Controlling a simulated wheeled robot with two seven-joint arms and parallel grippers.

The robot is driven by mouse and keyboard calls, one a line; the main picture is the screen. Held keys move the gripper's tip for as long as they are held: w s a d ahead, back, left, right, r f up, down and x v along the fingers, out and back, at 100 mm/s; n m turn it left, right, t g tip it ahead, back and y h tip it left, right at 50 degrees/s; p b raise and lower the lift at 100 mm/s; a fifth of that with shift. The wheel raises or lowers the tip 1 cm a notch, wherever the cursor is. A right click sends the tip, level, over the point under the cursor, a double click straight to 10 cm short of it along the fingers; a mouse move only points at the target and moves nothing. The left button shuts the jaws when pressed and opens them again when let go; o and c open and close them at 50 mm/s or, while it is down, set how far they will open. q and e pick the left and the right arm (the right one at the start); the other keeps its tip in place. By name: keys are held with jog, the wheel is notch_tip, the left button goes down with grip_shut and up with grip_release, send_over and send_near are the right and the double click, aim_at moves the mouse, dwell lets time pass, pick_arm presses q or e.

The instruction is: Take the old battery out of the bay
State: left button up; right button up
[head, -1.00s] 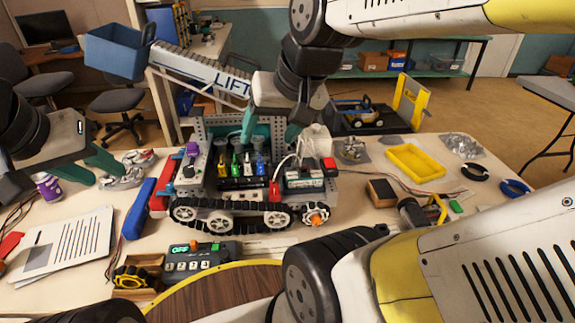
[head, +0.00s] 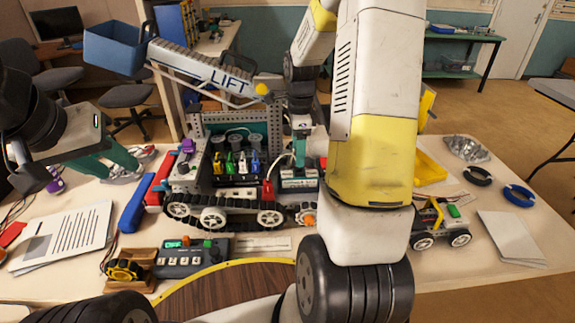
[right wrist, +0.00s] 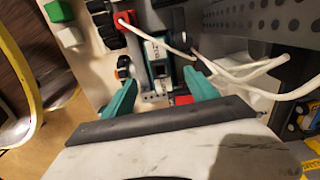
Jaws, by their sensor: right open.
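The tracked robot (head: 225,190) stands on the table. A teal and dark battery (head: 299,184) with a pale label sits in the bay at its right end; it also shows in the right wrist view (right wrist: 155,52). My right gripper (head: 300,158) points down above the battery. In the right wrist view its teal fingers (right wrist: 160,94) are open, one to each side of the battery's line, with nothing held. My right forearm hides the area right of the bay. My left gripper (head: 105,163) is open and empty over the table's left side.
White cables (right wrist: 235,75) loop beside the right gripper's finger. A red connector (head: 268,190) is left of the battery. A control box (head: 192,258) stands in front. A small wheeled car (head: 440,225) and a yellow tray (head: 430,168) are at right.

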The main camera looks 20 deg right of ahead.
aim_at(299, 178)
jog(key=shift+d+f, duration=0.2)
jog(key=shift+f, duration=0.6)
notch_tip(299, 178, down, 7)
jog(key=shift+s+r, duration=0.1)
grip_shut()
